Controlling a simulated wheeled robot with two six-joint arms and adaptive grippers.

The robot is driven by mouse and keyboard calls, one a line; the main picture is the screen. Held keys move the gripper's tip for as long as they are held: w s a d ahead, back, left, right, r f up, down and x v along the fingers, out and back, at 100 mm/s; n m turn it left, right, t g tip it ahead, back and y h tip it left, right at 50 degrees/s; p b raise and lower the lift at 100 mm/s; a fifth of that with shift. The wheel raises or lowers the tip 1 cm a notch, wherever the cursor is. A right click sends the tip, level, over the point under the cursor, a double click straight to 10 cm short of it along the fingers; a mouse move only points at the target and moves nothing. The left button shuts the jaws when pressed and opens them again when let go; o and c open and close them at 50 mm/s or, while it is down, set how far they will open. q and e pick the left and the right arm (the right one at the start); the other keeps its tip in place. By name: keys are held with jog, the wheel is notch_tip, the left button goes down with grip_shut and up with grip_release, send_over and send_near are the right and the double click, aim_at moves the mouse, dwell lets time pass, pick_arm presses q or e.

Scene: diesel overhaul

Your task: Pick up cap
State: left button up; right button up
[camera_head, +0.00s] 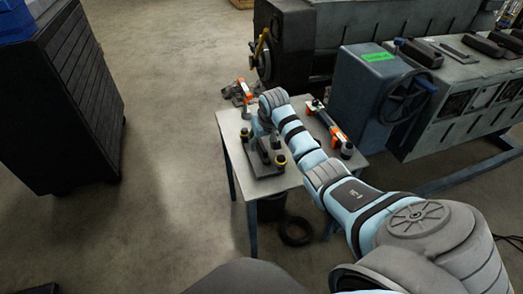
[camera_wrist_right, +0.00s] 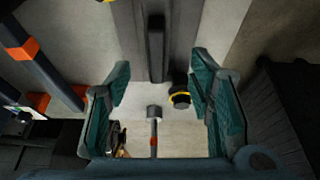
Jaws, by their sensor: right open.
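A black cap with a yellow ring (camera_wrist_right: 180,96) shows in the right wrist view, between my open fingers and close to the right-hand finger pad. I cannot tell whether they touch. In the head view a cap with a yellow ring (camera_head: 245,134) is at the left of a dark part on the table, and a second cap (camera_head: 281,160) is at its near right. My right gripper (camera_wrist_right: 160,105) has its teal-padded fingers spread with nothing held. In the head view it is over the table, largely hidden by its own wrist. My left gripper is not in view.
The small table (camera_head: 274,187) also bears an orange and black tool (camera_head: 328,127) on the right. A hammer-like tool (camera_wrist_right: 154,125) shows between the fingers in the wrist view. A blue-grey machine with a handwheel (camera_head: 402,97) stands right of the table.

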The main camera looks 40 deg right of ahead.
aim_at(262, 145)
jog(key=b+x, duration=0.2)
jog(key=x, duration=0.2)
jog(key=shift+s+d+f+b, duration=0.1)
jog(key=shift+s+f+b, duration=0.05)
jog(key=shift+f+b, duration=0.3)
jog(key=shift+f, duration=0.25)
jog(key=shift+d+r, duration=0.1)
grip_shut()
jog(key=shift+r, duration=0.15)
